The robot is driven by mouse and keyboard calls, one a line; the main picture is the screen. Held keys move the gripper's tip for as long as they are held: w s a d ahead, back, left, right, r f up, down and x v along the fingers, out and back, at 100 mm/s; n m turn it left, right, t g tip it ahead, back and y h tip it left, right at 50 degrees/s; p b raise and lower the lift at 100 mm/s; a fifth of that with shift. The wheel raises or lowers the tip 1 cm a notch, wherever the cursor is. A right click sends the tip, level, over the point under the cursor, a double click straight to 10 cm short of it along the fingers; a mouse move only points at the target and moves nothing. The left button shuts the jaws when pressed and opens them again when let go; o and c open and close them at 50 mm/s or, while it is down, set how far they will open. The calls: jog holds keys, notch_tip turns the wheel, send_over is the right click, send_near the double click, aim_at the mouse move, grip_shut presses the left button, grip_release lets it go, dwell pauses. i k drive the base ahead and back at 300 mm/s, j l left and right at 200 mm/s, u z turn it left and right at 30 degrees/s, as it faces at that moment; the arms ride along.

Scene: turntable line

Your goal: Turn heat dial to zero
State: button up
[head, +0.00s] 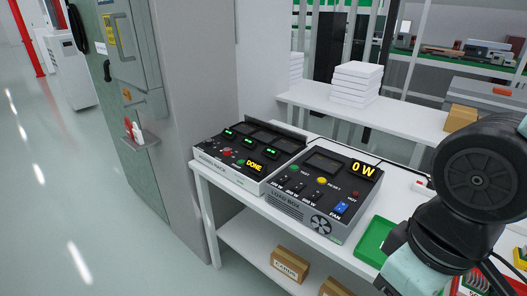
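I cannot make out a heat dial in the head view. A red-edged item (468,287) with a partly cut-off label beginning "SO" shows at the bottom right, largely hidden behind my arm and cut by the frame edge. My arm, dark and pale teal, comes in from the right and runs down over the bench's right part, out of the bottom of the picture. My gripper is not visible. A load box (298,207) reads "0 W" and has several coloured buttons, small black switches and a blue fan switch. A rack unit (232,179) beside it shows "DONE".
The white bench (204,173) bears both units, with a green tray (373,240) to their right. A grey cabinet (205,120) stands to the left. A white shelf (410,118) behind holds stacked white boxes (356,82). Small cartons (290,264) sit below. Floor at left is clear.

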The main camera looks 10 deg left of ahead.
aim_at(226, 152)
jog(key=i+j+u, duration=0.65)
jog(key=i, duration=0.3)
